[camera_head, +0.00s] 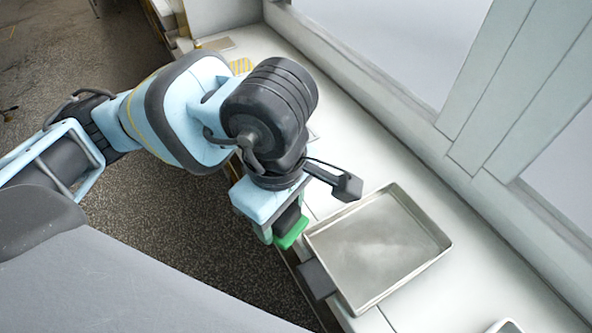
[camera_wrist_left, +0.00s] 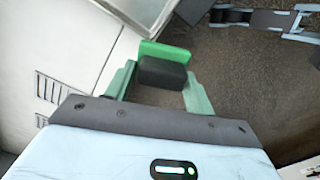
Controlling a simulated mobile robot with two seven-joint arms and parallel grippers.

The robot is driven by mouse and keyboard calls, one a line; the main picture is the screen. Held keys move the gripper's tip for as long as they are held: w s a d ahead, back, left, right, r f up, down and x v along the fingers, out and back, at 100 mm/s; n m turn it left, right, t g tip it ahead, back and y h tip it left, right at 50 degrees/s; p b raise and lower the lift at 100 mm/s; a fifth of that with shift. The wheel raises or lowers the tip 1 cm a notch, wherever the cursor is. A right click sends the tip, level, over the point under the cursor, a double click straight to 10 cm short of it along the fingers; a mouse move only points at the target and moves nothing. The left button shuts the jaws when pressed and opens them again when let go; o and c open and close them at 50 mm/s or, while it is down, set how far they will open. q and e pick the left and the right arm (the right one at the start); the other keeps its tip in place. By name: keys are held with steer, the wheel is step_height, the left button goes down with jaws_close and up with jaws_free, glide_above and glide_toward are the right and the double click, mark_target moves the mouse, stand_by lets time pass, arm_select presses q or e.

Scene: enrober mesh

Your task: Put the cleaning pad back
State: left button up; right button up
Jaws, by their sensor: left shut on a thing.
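The cleaning pad, with a green face (camera_head: 293,232) and a black block-shaped back, is in my left gripper (camera_head: 279,222). In the left wrist view the black back (camera_wrist_left: 162,73) sits between the two green fingers (camera_wrist_left: 160,82), with the green part (camera_wrist_left: 165,50) beyond it. I cannot tell whether the pad touches the tray or counter.
A dark block (camera_head: 316,280) sits against the tray's left side at the counter edge. The tray lies on a white counter (camera_head: 415,190) beside a window wall. Speckled floor (camera_head: 215,240) lies left of the counter. A pale object (camera_head: 505,326) shows at the bottom edge.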

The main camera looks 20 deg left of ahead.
arm_select(q)
steer(key=w, duration=0.3)
steer(key=w+a, duration=0.1)
steer(key=w, duration=0.3)
steer(key=w+a+f, duration=0.1)
steer(key=w, duration=0.3)
steer(key=shift+w+a+p, duration=0.15)
steer(key=shift+w+p, duration=0.05)
steer(key=shift+p, duration=0.15)
steer(key=shift+f, duration=1.85)
steer(key=shift+f, duration=0.15)
steer(key=o, duration=1)
step_height(320, 180, up, 12)
steer(key=shift+r, duration=0.2)
